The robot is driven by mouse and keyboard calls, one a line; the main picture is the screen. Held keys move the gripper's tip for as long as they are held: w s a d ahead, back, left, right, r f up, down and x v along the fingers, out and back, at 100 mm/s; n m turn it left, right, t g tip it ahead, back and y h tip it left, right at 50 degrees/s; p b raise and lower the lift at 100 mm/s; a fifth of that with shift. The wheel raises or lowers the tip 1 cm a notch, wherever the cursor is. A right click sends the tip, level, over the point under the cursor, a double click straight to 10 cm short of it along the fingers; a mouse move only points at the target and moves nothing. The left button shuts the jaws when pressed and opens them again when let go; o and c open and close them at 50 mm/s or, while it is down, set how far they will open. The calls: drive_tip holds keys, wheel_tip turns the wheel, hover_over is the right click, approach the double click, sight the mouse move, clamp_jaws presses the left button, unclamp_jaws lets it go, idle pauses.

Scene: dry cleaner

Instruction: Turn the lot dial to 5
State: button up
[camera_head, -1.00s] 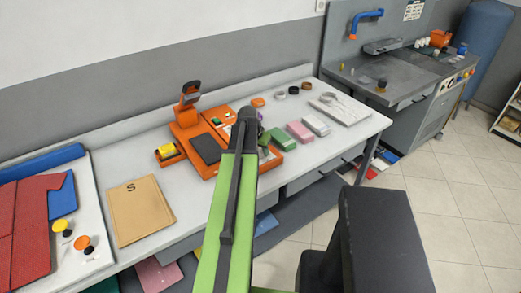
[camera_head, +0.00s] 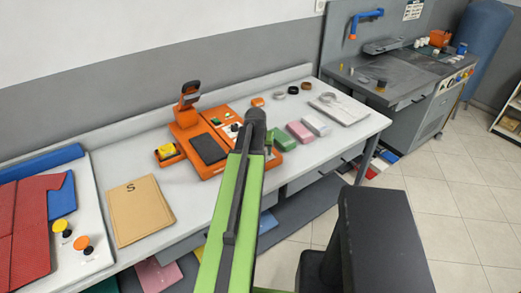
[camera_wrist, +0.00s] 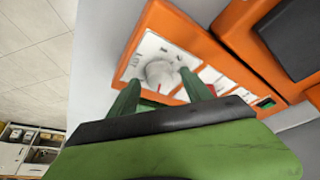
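The lot dial (camera_wrist: 160,72) is a round whitish-grey knob on a white plate with dark marks, set in an orange panel (camera_wrist: 205,45). Small red marks show near it; the number it points to is too small to read. My gripper (camera_wrist: 161,79) has its two green fingers apart, one on each side of the dial. I cannot tell whether they touch it. In the head view the orange machine (camera_head: 182,133) stands on the white table, and my arm hides the dial and fingertips.
A tan folder marked S (camera_head: 140,210) and red cloth (camera_head: 28,230) lie to the left. Green, pink and white blocks (camera_head: 299,132) sit just right of my arm. A grey sink counter (camera_head: 400,75) stands at the back right.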

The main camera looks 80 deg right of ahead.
drive_tip(key=p+v, duration=1.6)
drive_tip(key=v, duration=0.1)
drive_tip(key=shift+a+r, duration=0.15)
